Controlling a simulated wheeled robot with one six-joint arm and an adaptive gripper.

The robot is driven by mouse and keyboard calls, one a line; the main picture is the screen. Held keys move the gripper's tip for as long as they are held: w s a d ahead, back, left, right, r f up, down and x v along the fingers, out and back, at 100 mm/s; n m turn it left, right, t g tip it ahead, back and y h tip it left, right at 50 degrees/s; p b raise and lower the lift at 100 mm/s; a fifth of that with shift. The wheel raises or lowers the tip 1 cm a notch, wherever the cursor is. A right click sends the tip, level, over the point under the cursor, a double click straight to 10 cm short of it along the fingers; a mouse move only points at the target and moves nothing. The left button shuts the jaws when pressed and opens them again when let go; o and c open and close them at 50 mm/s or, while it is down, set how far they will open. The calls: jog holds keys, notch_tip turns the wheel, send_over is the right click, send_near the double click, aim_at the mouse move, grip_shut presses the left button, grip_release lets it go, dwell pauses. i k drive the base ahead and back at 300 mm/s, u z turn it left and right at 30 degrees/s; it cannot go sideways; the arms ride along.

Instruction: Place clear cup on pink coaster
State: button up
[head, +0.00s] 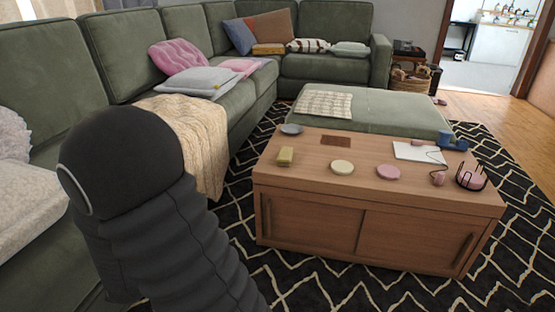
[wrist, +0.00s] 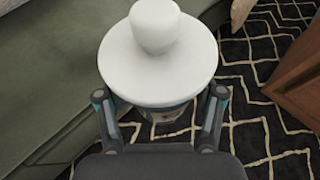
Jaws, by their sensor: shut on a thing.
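In the wrist view my gripper (wrist: 161,95) is shut on the clear cup (wrist: 166,114). A wide white top with a rounded knob covers most of it, and only a small see-through part shows below the rim, between the fingers. The cup is held above the floor beside the sofa. In the head view the pink coaster (head: 388,172) lies flat and bare on the wooden coffee table (head: 310,201). My gripper and the cup do not show in the head view, where my dark arm fills the lower left.
A cream coaster (head: 342,167) lies left of the pink one. A yellowish block (head: 285,156), a grey dish (head: 292,129), a brown mat (head: 335,140), white paper (head: 420,152), a blue mug (head: 445,138) and a black wire holder (head: 471,177) are on the table. The green sofa (head: 60,75) runs along the left.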

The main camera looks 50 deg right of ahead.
aim_at(390, 170)
jog(key=u, duration=1.2)
jog(key=k, duration=1.45)
jog(key=z, duration=1.65)
